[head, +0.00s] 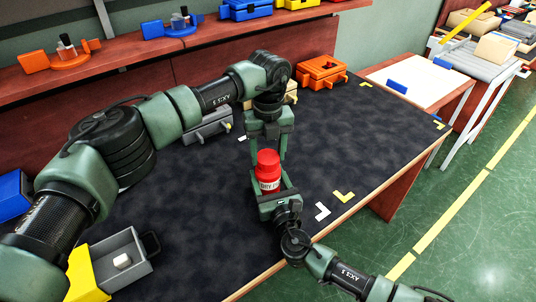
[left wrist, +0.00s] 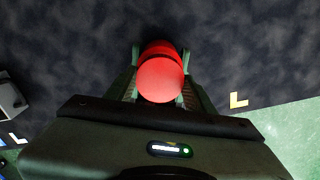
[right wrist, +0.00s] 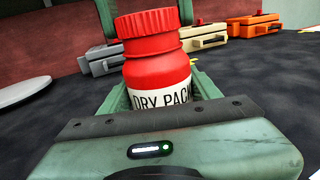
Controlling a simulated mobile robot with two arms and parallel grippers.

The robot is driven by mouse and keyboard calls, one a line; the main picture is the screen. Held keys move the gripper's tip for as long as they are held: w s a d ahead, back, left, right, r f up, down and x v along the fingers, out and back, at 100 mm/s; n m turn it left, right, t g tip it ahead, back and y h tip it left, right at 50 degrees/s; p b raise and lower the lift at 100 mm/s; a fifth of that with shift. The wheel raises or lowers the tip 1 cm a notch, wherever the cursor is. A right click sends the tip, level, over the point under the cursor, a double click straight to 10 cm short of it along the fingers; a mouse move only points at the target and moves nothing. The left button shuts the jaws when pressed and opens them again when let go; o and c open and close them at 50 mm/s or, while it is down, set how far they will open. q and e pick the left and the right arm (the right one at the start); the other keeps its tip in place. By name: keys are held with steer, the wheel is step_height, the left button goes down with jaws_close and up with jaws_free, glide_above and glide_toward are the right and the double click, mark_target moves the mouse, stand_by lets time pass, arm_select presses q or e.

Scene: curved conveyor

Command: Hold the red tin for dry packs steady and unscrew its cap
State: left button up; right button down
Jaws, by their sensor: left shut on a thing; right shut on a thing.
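The red tin (head: 268,183) stands upright with its red cap (head: 267,157) on top. Its white "DRY PACK" label (right wrist: 162,94) faces the right wrist camera. My left gripper (head: 266,152) comes down from above and is shut on the cap; the left wrist view looks down on the round cap top (left wrist: 160,80) between the fingers. My right gripper (head: 272,188) reaches in from the front and is shut on the tin's body below the cap. The tin's base is hidden by the right gripper.
The dark table top (head: 180,235) has free room around the tin. A white corner mark (head: 322,211) and a yellow one (head: 344,196) lie to its right. A grey open bin (head: 122,262) is at front left.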

mark_target(268, 156)
arm_select(q)
steer(key=shift+r, duration=0.65)
steer(key=shift+r, duration=0.15)
steer(key=shift+r, duration=1.9)
arm_select(e)
steer(key=shift+c, duration=1.3)
jaws_free()
